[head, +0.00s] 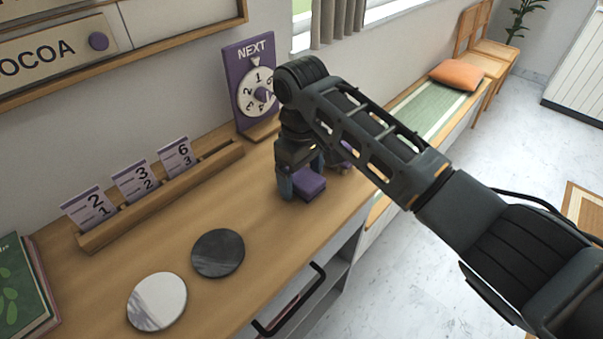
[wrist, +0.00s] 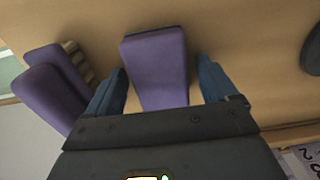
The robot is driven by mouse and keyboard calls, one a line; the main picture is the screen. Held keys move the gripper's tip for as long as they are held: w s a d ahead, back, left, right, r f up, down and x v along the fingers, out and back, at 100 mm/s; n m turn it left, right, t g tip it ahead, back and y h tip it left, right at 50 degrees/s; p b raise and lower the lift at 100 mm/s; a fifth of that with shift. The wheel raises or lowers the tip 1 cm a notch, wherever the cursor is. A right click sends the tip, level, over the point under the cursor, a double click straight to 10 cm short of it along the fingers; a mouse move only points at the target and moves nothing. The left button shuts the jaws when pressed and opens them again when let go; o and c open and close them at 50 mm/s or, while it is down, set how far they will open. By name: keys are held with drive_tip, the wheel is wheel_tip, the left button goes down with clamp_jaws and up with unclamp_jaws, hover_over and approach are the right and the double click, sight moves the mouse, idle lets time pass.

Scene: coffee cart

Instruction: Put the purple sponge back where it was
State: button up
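The purple sponge (head: 310,184) is a small block low at the counter's front side, between the fingers of my gripper (head: 303,186). In the wrist view the sponge (wrist: 155,65) sits between the two blue-grey fingertips of my gripper (wrist: 162,75). A clear gap shows on its right side and a narrow one on its left, so the gripper is open around it. The sponge appears to rest on the wooden counter; its underside is hidden. Another purple piece (wrist: 50,85), with a ribbed tan part (wrist: 78,60), stands left of it in the wrist view, mostly hidden behind my gripper in the head view.
A purple NEXT dial sign (head: 250,85) stands by the wall. A wooden rack (head: 160,197) holds number cards. A dark disc (head: 218,253) and a pale disc (head: 157,301) lie on the counter (head: 265,225). A black handle (head: 290,302) projects below its front edge.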

sight(301, 175)
drive_tip(key=shift+o, duration=0.3)
wheel_tip(301, 175, up, 12)
idle(0.4)
drive_tip(key=shift+r, duration=0.1)
